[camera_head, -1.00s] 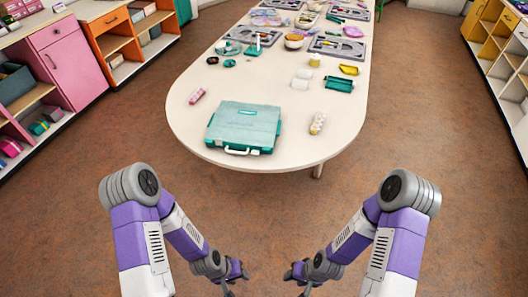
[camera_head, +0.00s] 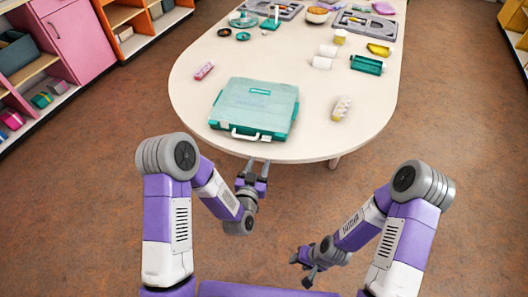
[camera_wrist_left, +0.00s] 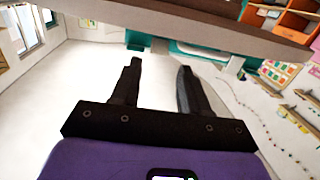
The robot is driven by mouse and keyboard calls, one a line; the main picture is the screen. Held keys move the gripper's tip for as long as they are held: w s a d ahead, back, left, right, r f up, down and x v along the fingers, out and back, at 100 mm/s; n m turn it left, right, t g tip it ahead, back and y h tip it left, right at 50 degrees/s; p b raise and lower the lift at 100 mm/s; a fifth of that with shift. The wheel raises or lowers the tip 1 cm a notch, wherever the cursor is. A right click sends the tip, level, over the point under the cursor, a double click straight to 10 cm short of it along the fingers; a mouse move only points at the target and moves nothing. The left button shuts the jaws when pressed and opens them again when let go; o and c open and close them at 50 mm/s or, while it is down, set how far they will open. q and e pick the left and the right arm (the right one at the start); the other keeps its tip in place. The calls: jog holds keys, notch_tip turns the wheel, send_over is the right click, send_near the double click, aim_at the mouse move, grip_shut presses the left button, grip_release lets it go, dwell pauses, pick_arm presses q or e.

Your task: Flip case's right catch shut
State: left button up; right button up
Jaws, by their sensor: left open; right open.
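The teal case (camera_head: 257,100) lies flat with its lid down near the table's front edge, its white handle (camera_head: 244,135) facing me. Small teal catches sit along its front edge; the right one is too small to tell whether it is open or shut. My left gripper (camera_head: 258,166) is open and empty, just in front of and below the table edge, apart from the case. In the left wrist view its open fingers (camera_wrist_left: 158,68) show, with part of the teal case (camera_wrist_left: 195,50) beyond. My right gripper (camera_head: 301,270) is open and empty, low over the floor.
The white table (camera_head: 190,95) has a rounded front edge. Cups, trays and bead boards stand farther back. The floor around me is clear.

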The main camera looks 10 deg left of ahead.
aim_at(267, 137)
pick_arm(q)
jog(key=shift+t, duration=0.3)
jog(key=w, duration=0.2)
jog(key=w+b, duration=0.1)
jog(key=w, duration=0.2)
jog(key=w+d+r, duration=0.1)
jog(key=w, duration=0.1)
jog(key=shift+w+d, duration=0.1)
jog(key=shift+w, duration=0.3)
jog(key=shift+c, duration=0.4)
